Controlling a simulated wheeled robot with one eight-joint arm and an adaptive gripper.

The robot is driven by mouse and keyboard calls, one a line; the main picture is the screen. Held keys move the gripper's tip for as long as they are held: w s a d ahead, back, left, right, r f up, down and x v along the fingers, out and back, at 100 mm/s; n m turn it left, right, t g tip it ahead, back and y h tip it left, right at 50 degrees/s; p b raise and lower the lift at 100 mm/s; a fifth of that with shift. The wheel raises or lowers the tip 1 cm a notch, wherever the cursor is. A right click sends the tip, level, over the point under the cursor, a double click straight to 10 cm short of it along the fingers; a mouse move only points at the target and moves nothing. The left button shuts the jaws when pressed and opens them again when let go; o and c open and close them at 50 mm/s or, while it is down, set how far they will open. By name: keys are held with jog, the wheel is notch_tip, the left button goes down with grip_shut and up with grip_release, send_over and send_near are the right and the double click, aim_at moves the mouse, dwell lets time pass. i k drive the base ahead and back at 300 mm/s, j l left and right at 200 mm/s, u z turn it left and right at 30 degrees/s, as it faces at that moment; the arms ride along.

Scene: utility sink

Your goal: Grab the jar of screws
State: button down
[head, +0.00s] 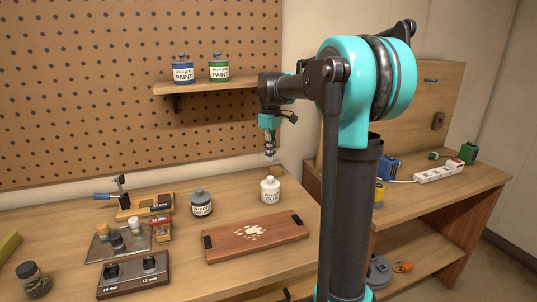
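A small jar with a dark lid and dark contents (34,280) stands upright on the workbench at the lower left. It may be the jar of screws, but its contents are too small to make out. My gripper (270,155) points down in front of the wall, by the right end of the shelf and above the white bottle in the picture. It is far to the right of the jar and apart from it. Its fingers look narrow, and I cannot tell whether they are open or shut. I see nothing held in it.
A grey labelled bottle (202,203), a white bottle (270,191), a wooden board (256,238) and a dark block (133,276) stand on the workbench (225,280). A tray (103,247) holds small containers. Two paint jars (182,70) (219,68) stand on the shelf (205,86).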

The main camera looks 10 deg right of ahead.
aim_at(35, 288)
jog(key=k, duration=1)
